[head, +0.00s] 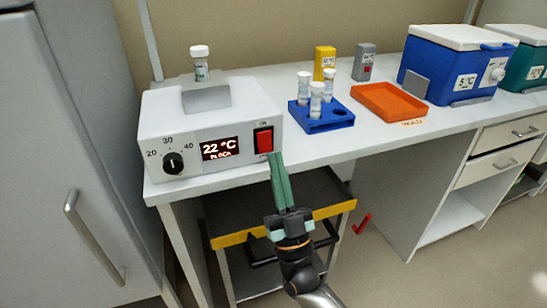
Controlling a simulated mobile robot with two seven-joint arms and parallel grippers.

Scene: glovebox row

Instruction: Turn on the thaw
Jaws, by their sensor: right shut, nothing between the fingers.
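The thaw device (190,115) is a white box at the left end of the bench. Its front has a black dial (173,163) with marks 20, 30 and 40, and a lit display (220,148) reading 22 °C with a smaller, unclear line below. A red rocker switch (264,140) sits at the right of the front, with a label above it. My right gripper (275,157) is shut and empty, its green fingertips just below and slightly right of the switch. Whether they touch the box, I cannot tell. My left gripper is not in view.
A capped vial (200,65) stands at the device's top. A blue rack (322,119) with several vials, an orange tray (393,102), yellow (324,62) and grey (364,62) bottles and a blue cooler (450,67) stand rightward. A cart (225,239) sits below the bench edge.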

